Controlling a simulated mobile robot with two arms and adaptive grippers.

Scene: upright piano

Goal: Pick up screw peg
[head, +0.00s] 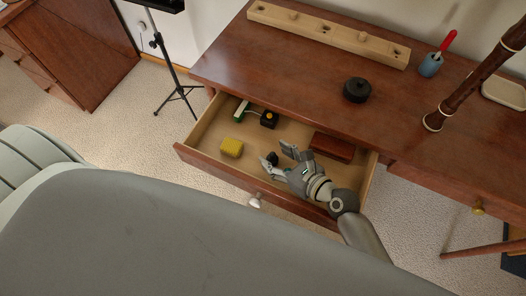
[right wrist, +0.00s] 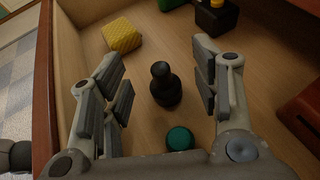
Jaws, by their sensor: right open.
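A black peg (right wrist: 165,88) with a rounded knob and a wider base is in the open drawer, and I take it for the screw peg. In the right wrist view it lies between the two fingers of my right gripper (right wrist: 157,54), with a gap on both sides. A round teal-green piece (right wrist: 180,138) is close to the peg, near the palm. In the head view my right gripper (head: 279,160) is open and empty over the drawer, and a small dark piece (head: 272,158) shows between its fingers. My left gripper is not in view.
The drawer (head: 215,173) also holds a yellow block (head: 231,147), a black box (head: 269,119), a green item (head: 241,110) and a reddish-brown block (head: 332,147).

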